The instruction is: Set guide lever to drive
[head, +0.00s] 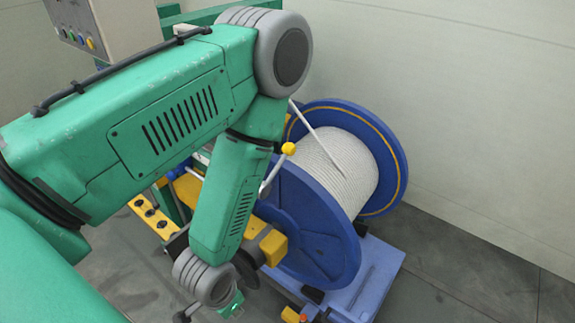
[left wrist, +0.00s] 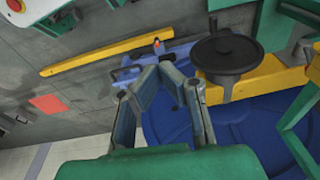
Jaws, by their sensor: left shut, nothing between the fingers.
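A grey lever with a yellow knob (head: 289,148) stands at an angle in front of the cable reel in the head view. I cannot tell for certain whether it is the guide lever. My left gripper (left wrist: 163,70) is shut and empty in the left wrist view. Its fingertips meet in front of a small blue fitting with an orange piece (left wrist: 157,44); I cannot tell whether they touch it. In the head view my left arm covers much of the machine, and the gripper's fingertips cannot be made out. My right gripper is not in view.
A blue reel (head: 310,225) wound with pale cable (head: 335,165) stands right of my arm. A black disc (left wrist: 223,52) sits beside a yellow beam (left wrist: 255,82). A control box (head: 100,25) with coloured buttons is at upper left. Floor at the right is clear.

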